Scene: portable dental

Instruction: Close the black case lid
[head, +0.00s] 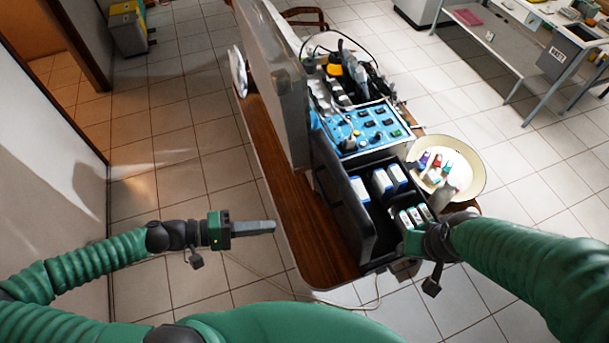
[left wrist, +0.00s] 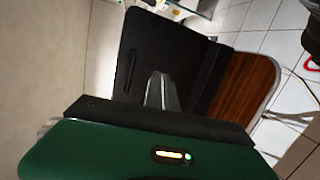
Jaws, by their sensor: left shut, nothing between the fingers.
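In the left wrist view the lid appears as a broad dark panel (left wrist: 190,60) beyond the fingers. My left gripper (head: 272,227) is shut and empty, left of the table's near end and nearer to me than the lid; its fingers also show in the left wrist view (left wrist: 162,92). My right gripper (head: 412,240) is by the case's near right corner; its fingertips are hard to make out.
A wooden table (head: 270,165) leaves a bare strip left of the case; it also shows in the left wrist view (left wrist: 248,85). A cream basin (head: 470,165) with small bottles stands right of the case. Cables lie behind it. Tiled floor is free on the left.

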